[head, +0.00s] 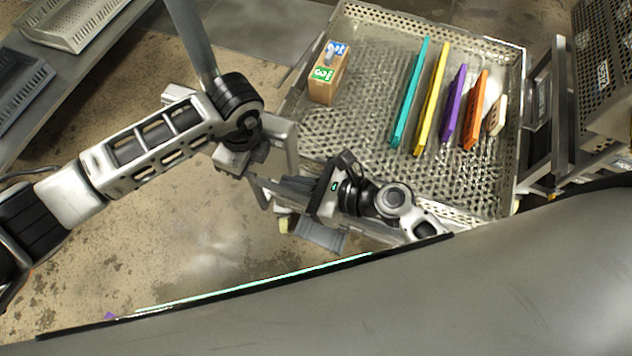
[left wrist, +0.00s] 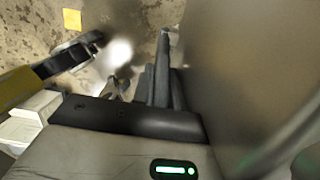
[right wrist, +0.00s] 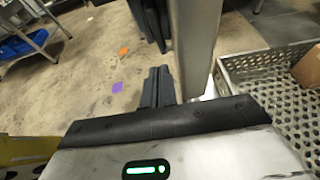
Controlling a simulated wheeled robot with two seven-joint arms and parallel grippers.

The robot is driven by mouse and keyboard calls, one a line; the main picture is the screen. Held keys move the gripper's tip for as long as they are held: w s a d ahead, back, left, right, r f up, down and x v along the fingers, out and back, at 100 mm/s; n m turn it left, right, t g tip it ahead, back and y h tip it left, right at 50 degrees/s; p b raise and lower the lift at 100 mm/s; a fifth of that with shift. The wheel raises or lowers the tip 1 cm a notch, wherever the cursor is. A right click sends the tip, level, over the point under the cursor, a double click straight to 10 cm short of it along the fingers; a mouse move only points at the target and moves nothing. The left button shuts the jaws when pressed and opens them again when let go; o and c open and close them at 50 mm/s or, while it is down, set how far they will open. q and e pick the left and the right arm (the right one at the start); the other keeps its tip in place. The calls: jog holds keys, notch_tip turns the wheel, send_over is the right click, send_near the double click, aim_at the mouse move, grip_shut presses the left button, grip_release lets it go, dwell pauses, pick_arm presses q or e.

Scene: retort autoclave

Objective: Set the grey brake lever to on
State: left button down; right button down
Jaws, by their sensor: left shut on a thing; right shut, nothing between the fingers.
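My left gripper (left wrist: 160,90) points down beside the cart's near left corner in the head view. It is shut on a slim grey bar (left wrist: 163,48), which looks like the grey brake lever; its on and off ends cannot be told. In the head view, its wrist and housing (head: 240,150) hide its fingers. My right gripper (head: 296,186) is shut and empty at the cart's near edge, pointing left. In the right wrist view its fingers (right wrist: 157,87) are together, next to an upright metal post (right wrist: 195,45).
The cart carries a perforated metal tray (head: 365,25) with a labelled cardboard box (head: 323,90) and several coloured upright plates, such as a teal one (head: 410,95). A metal rack (head: 605,80) stands at right. A bench with trays (head: 72,25) is at upper left.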

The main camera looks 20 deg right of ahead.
jog(key=shift+w+a+r, duration=0.25)
jog(key=shift+w+a, duration=0.6)
jog(key=shift+a, duration=0.35)
jog(key=shift+w+a+r, duration=0.25)
jog(key=shift+w+a, duration=0.6)
jog(key=shift+a, duration=0.3)
